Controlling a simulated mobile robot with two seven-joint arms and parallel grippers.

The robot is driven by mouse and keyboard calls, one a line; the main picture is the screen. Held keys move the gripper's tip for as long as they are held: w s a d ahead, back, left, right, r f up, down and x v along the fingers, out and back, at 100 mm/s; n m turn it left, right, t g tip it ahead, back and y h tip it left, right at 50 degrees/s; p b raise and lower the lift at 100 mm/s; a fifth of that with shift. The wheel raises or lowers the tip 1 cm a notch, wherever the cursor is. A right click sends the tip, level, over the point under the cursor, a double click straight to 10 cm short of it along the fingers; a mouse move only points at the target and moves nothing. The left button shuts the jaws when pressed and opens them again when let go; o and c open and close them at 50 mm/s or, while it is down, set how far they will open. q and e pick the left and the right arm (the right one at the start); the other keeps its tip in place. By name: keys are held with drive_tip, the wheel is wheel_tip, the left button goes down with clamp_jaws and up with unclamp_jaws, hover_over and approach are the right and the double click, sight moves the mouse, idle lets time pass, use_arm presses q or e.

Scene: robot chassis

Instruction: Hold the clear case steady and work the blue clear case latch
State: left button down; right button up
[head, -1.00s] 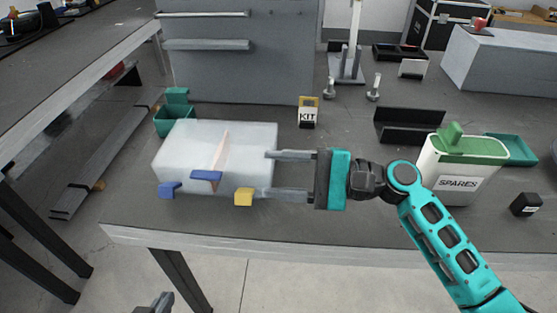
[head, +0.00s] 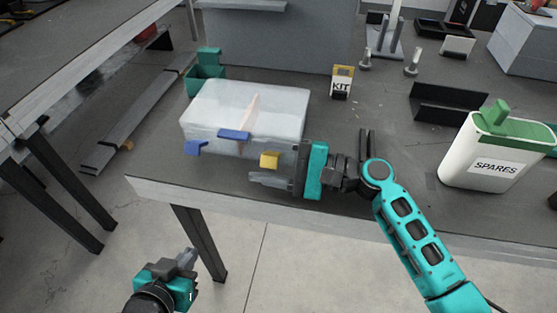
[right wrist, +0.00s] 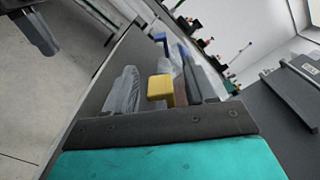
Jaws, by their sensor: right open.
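The clear case (head: 245,105) sits closed-looking near the table's front edge, with a pale upright strip inside. A blue latch (head: 233,135) is at its front middle, another blue piece (head: 195,148) at the front left corner, and a yellow latch (head: 269,160) at the front right. My right gripper (head: 262,166) is open at the front right corner; in the right wrist view the yellow latch (right wrist: 160,88) shows between its fingers, with blue pieces (right wrist: 160,38) beyond. Whether it touches the case is unclear. My left gripper (head: 183,260) is low at bottom left, in front of the table and away from the case.
A green bin (head: 205,78) stands behind the case's left corner. A KIT box (head: 342,82) is behind right, a dark tray (head: 450,103) and white SPARES container (head: 490,155) further right. The table's front edge (head: 170,190) runs just before the case.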

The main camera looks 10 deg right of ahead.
drive_tip(key=shift+c, duration=0.4)
clamp_jaws()
drive_tip(key=shift+f, duration=0.1)
idle(0.8)
